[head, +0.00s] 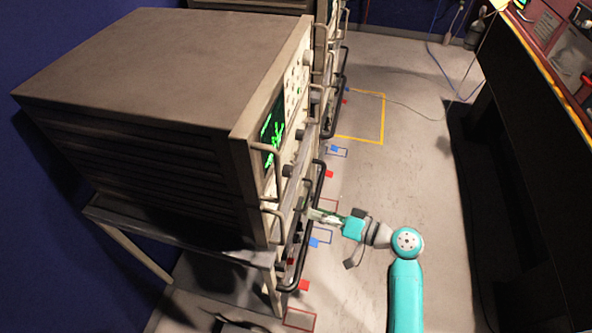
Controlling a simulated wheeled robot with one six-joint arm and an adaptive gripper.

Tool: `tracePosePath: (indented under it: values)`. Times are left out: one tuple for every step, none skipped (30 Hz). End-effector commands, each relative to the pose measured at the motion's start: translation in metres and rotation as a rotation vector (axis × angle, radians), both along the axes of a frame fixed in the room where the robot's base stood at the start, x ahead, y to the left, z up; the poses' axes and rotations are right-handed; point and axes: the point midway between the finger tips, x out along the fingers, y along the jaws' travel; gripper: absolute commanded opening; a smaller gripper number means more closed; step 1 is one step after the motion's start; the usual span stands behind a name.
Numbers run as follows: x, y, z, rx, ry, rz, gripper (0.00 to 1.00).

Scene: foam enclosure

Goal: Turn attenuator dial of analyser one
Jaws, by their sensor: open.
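A large grey-brown analyser (165,65) with a green trace on its screen (272,133) stands at left on a stand, its front panel facing right. I see the panel edge-on. Dark knobs, one low on the panel (287,170) and one higher (302,135), stick out from it. I cannot tell which is the attenuator dial, nor read any label. My gripper (316,214) is open and points left at the lower front of this unit, by the dark handle bars. Whether its fingertips touch anything is hidden by the steep view.
Dark rail handles (318,190) run along the front. More rack units (330,30) stand behind. Small red and blue pieces and a yellow floor outline (383,120) lie beside the racks. A dark bench (510,150) stands at right. The grey floor between is mostly clear, with a cable farther back.

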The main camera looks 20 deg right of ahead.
Motion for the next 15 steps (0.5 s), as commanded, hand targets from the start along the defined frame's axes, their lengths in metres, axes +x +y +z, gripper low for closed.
tracePosePath:
  values:
    - [0.011,-0.012,0.018,0.009,-0.040,0.037,0.60]
    - [0.014,-0.016,0.027,0.015,-0.060,0.064,0.60]
    - [0.018,-0.022,0.040,0.021,-0.090,0.097,0.60]
    - [0.020,-0.027,0.048,0.024,-0.109,0.122,0.60]
    - [0.021,-0.031,0.056,0.027,-0.129,0.145,0.60]
    - [0.023,-0.036,0.066,0.029,-0.152,0.171,0.60]
    - [0.023,-0.039,0.072,0.030,-0.168,0.190,0.60]
    - [0.024,-0.042,0.078,0.030,-0.182,0.206,0.60]
    - [0.024,-0.046,0.085,0.031,-0.198,0.225,0.60]
    - [0.024,-0.048,0.088,0.030,-0.207,0.237,0.60]
    - [0.024,-0.050,0.091,0.032,-0.215,0.247,0.60]
    - [0.024,-0.051,0.095,0.032,-0.224,0.256,0.60]
    - [0.024,-0.052,0.096,0.031,-0.228,0.262,0.60]
    - [0.024,-0.052,0.098,0.030,-0.232,0.267,0.60]
    - [0.025,-0.050,0.099,0.031,-0.235,0.271,0.60]
